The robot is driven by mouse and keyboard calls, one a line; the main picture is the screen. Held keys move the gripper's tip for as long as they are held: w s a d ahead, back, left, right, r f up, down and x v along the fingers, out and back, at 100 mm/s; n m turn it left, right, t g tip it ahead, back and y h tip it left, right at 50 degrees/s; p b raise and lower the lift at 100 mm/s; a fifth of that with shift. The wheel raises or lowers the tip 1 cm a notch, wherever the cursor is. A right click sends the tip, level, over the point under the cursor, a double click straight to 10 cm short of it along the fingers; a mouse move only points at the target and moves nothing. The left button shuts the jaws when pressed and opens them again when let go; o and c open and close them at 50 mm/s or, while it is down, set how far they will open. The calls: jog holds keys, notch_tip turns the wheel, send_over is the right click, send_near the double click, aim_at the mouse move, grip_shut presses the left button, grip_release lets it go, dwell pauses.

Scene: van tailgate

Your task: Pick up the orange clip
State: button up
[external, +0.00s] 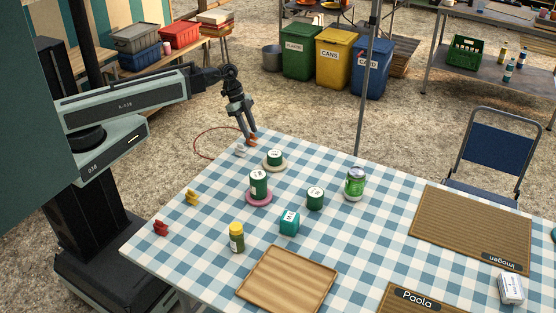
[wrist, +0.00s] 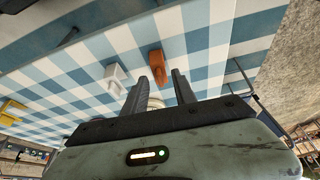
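The orange clip (external: 252,141) lies on the checked tablecloth near the table's far left corner. In the wrist view the orange clip (wrist: 160,64) shows just past the fingertips, roughly in line with the gap between them. My gripper (external: 246,135) points down over that corner, with its fingertips very close to the clip. It also shows in the wrist view (wrist: 161,76), with its two fingers apart and nothing seen held. I cannot tell whether a finger touches the clip.
A white clip (external: 240,150) lies close beside the orange one. A green can on a pale disc (external: 274,167) stands nearby to the right. A yellow clip (external: 192,198) and a red clip (external: 160,228) lie along the left edge. A tent pole (external: 367,90) rises behind the table.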

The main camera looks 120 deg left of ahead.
jog(key=shift+w+f, duration=0.1)
jog(key=shift+f, duration=0.15)
jog(key=shift+c, duration=0.3)
grip_shut()
jog(key=shift+r, duration=0.1)
notch_tip(320, 180, up, 10)
jog(key=p, duration=1)
